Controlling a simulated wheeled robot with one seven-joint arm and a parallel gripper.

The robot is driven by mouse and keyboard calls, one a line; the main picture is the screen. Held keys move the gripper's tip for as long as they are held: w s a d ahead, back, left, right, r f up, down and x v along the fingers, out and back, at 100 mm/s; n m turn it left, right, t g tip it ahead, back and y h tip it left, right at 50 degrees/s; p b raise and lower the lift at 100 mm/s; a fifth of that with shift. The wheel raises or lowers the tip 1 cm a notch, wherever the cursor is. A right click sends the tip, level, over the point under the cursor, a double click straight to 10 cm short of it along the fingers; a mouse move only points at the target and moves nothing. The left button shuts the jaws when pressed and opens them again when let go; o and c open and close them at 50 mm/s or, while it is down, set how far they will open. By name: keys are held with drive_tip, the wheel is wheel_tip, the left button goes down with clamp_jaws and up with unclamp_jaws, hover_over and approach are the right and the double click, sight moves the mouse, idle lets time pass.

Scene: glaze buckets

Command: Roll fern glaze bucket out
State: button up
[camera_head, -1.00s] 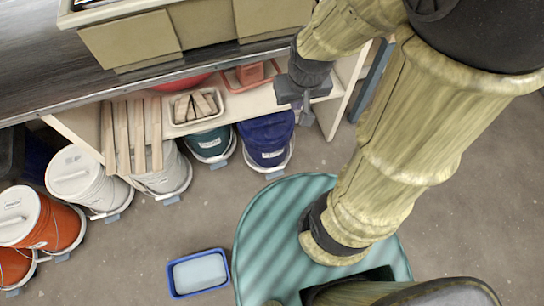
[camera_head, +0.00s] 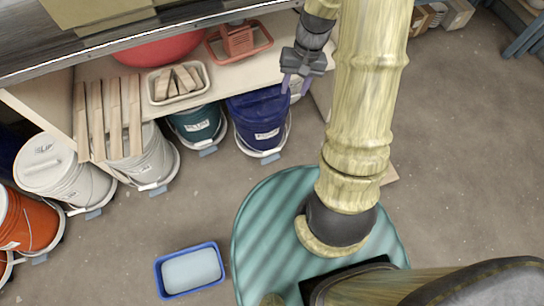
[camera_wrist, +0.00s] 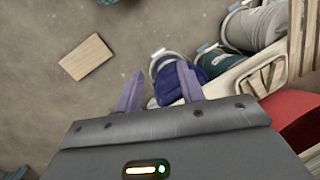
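A dark teal-green bucket (camera_head: 195,121) stands under the shelf; its label is too small to read, so I cannot confirm that it is the fern glaze. A dark blue bucket (camera_head: 262,125) stands just to its right. Both sit on pale round bases with small grey tabs at the front. In the wrist view the blue bucket (camera_wrist: 178,84) shows between and beyond my fingers, with the teal-green one (camera_wrist: 214,62) to its right. My gripper (camera_head: 295,88) has purple fingers, spread apart and empty, at the shelf's right end near the blue bucket (camera_head: 262,125).
The low shelf (camera_head: 232,75) over the buckets carries wooden slats (camera_head: 113,120), a white tray (camera_head: 155,98) and a red basin (camera_head: 160,48). White and orange (camera_head: 32,222) buckets stand left. A blue-rimmed tub (camera_head: 190,270) lies on the floor. A board (camera_wrist: 87,57) lies on otherwise open floor.

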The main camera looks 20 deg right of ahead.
sight(274, 151)
drive_tip(key=w+d+f+m+t+y+b, duration=0.1)
drive_tip(key=d+f+y+b, duration=0.3)
drive_tip(key=f+b, duration=0.6)
drive_tip(key=w+d+f+m+t+y+b, duration=0.2)
drive_tip(key=f+b, duration=0.9)
drive_tip(key=f, duration=1.7)
drive_tip(key=w+d+f+m+t+y+b, duration=0.2)
drive_tip(key=d+f+y+b, duration=0.4)
drive_tip(key=f+b, duration=0.5)
wheel_tip(274, 151, down, 9)
drive_tip(key=shift+w+d+m+y, duration=0.3)
drive_tip(key=shift+w+d+m, duration=0.2)
drive_tip(key=shift+m, duration=0.3)
drive_tip(key=shift+a, duration=0.1)
drive_tip(key=b+x, duration=0.5)
drive_tip(key=x, duration=1.1)
drive_tip(key=shift+w+a+f, duration=0.1)
drive_tip(key=shift+w, duration=0.1)
drive_tip(key=shift+w+a, duration=0.2)
drive_tip(key=shift+a, duration=0.3)
clamp_jaws()
